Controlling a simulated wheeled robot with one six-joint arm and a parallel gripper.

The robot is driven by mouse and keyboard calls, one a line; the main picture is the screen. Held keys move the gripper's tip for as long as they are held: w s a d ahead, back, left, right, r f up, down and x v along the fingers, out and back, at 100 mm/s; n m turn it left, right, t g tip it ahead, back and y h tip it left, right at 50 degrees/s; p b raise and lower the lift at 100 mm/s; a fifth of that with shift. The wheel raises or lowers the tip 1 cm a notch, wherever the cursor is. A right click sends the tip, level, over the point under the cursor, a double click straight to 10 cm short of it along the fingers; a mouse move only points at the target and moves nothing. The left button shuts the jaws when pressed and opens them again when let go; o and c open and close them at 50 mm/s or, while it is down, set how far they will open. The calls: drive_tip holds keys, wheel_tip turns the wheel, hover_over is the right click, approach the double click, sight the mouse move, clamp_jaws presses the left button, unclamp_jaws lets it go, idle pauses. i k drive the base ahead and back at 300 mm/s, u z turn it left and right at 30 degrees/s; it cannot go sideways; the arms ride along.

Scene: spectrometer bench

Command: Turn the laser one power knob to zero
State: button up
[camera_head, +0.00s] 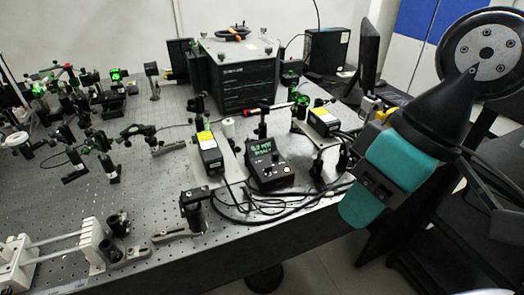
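A small black control box (268,176) with a lit green display (261,148) sits near the front edge of the optical bench. The display text is too small to read surely. A small dark knob (275,157) shows on its face; its setting and any label cannot be read. Two black laser-like modules with yellow labels stand on either side, one at left (209,156) and one at right (323,121). Which is laser one cannot be told. My gripper (362,202), with teal parts, hangs to the right of the box, apart from it. Its finger opening cannot be made out.
The perforated bench (150,205) carries many optics mounts at left. A large black instrument (243,80) stands behind. Black cables (262,212) loop in front of the box. A black post mount (194,208) stands at front left. A monitor (369,55) stands at back right.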

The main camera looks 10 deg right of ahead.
sight(275, 155)
drive_tip(key=k, duration=0.5)
drive_tip(key=u, duration=1.1)
drive_tip(key=i, duration=0.7)
drive_tip(key=z, duration=1.15)
